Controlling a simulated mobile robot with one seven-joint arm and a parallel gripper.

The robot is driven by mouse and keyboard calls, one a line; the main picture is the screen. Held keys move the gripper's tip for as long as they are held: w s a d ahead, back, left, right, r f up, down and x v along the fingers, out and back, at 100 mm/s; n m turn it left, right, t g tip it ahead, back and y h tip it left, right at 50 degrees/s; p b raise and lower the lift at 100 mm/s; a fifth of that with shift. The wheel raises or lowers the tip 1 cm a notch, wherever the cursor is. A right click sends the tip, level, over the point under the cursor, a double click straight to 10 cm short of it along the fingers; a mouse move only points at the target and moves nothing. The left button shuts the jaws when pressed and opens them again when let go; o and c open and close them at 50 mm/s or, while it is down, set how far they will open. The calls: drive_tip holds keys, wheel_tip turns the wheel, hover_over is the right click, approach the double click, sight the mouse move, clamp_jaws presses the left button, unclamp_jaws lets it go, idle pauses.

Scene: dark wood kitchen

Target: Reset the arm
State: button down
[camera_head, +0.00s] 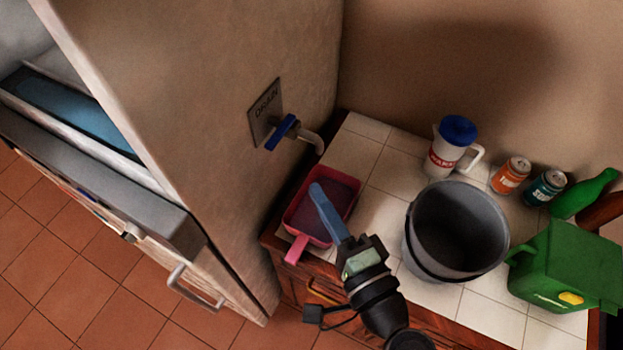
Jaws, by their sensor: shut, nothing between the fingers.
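My gripper (317,190) reaches up from the bottom middle on my dark arm. Its long blue fingers are together and hold nothing. In the picture they lie across the pink pan (349,211), a dustpan-like tray with a handle toward the front left. I cannot tell how high the fingers are above the pan or whether they touch it. The fingers and wrist hide part of the pan's inside and right edge.
A grey bucket (411,240) stands on the white tiled counter (377,222), right of my wrist. Behind are a blue-lidded pitcher (441,160), two cans (511,176) and a green bottle (585,194). A green container (560,265) is at right. A drain tap (283,131) juts from the wall.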

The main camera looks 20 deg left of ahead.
drive_tip(key=w+d+r+n+t+h, duration=0.2)
drive_tip(key=w+r, duration=0.2)
drive_tip(key=r, duration=0.4)
drive_tip(key=w+d+r+n+t+h, duration=0.3)
drive_tip(key=r, duration=0.4)
drive_tip(key=w+d+r+n+t+h, duration=0.2)
drive_tip(key=w+r, duration=0.2)
drive_tip(key=r, duration=0.4)
drive_tip(key=s+d+r+t+h, duration=0.2)
drive_tip(key=s+r+t+h, duration=0.1)
drive_tip(key=r, duration=0.9)
drive_tip(key=s+d+r+t+h, duration=0.2)
drive_tip(key=s+r+t+h, duration=0.2)
drive_tip(key=r, duration=0.8)
drive_tip(key=s+t, duration=0.2)
drive_tip(key=s, duration=0.1)
drive_tip(key=shift+s+r+n, duration=0.15)
drive_tip(key=shift+s+n, duration=0.1)
drive_tip(key=shift+n, duration=0.15)
